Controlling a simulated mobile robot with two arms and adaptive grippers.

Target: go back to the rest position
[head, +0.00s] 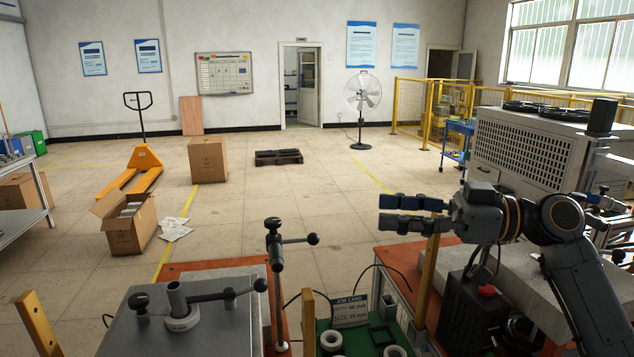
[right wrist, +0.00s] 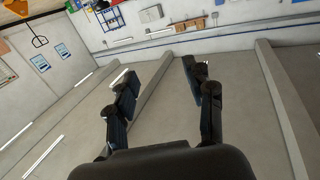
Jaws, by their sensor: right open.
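My right gripper (head: 385,212) is at the right of the head view, held in the air above the bench area and pointing left. In the right wrist view its two dark fingers (right wrist: 160,85) stand apart with nothing between them. The right gripper is open and empty. My left gripper does not show in the head view.
Below stand a grey metal plate with a lever tool (head: 180,305), a post with a ball handle (head: 275,260), and a job card (head: 350,312) beside several rings. A black box with a red button (head: 487,291) sits below my right arm. The floor (head: 290,205) beyond is mostly clear.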

